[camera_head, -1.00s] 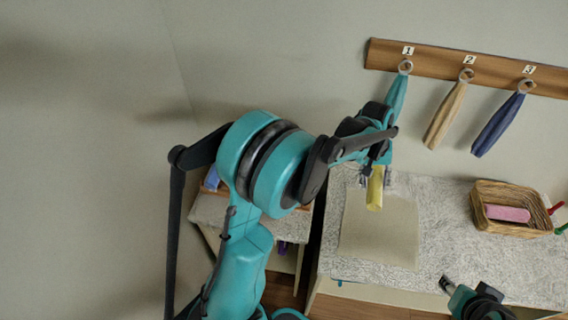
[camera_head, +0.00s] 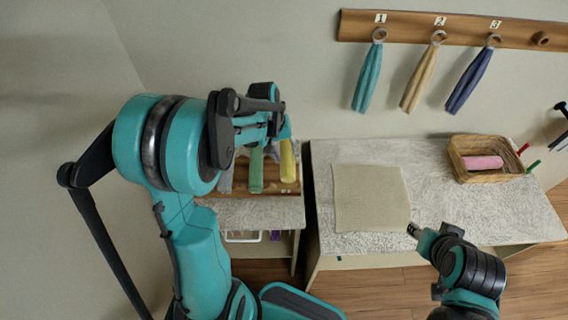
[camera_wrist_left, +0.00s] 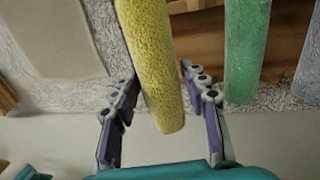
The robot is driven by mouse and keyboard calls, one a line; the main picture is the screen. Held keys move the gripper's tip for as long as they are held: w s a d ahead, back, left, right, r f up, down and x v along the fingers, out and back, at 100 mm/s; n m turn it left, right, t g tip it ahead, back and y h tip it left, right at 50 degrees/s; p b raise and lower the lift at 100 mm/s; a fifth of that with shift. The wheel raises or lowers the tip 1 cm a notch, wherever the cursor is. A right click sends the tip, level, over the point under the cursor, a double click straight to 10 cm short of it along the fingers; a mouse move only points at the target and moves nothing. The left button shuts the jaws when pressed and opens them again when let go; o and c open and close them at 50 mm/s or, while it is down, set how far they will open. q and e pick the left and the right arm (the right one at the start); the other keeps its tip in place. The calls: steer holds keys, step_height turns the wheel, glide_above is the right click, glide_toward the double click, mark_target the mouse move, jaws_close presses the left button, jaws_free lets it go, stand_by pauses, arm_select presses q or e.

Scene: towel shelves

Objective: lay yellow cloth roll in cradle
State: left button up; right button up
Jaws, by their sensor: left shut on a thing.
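My left gripper (camera_wrist_left: 160,82) is shut on the yellow cloth roll (camera_head: 288,161), which passes between its fingers in the left wrist view (camera_wrist_left: 150,50). In the head view the roll is at the right end of the wooden cradle (camera_head: 271,187), right of a green roll (camera_head: 257,170) and a grey roll (camera_head: 227,177). The arm hides part of the cradle, and I cannot tell whether the yellow roll touches it. My right gripper (camera_head: 414,230) is at the front edge of the table; its fingers are too small to read.
The grey speckled table (camera_head: 440,195) holds a beige cloth (camera_head: 370,198) and a wicker basket (camera_head: 458,160) with a pink roll (camera_head: 483,162). Towels hang from a wall rail (camera_head: 400,27). A gap separates the table from the cradle's shelf (camera_head: 250,212).

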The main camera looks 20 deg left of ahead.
arm_select(q)
steer(key=shift+s+a+f, duration=0.1)
steer(key=shift+s+f, duration=0.1)
steer(key=shift+f, duration=0.25)
steer(key=shift+a+b+x, duration=0.15)
steer(key=shift+b+x, duration=0.2)
steer(key=shift+x, duration=0.45)
steer(key=shift+a+b+x, duration=0.2)
steer(key=shift+b+x, duration=0.1)
steer(key=shift+x, duration=0.5)
steer(key=shift+s+f, duration=0.1)
steer(key=shift+s, duration=0.05)
steer(key=shift+f+b, duration=0.4)
steer(key=shift+f, duration=0.05)
steer(key=o, duration=0.8)
steer(key=shift+f, duration=0.1)
steer(key=shift+c, duration=0.2)
steer(key=o, duration=0.4)
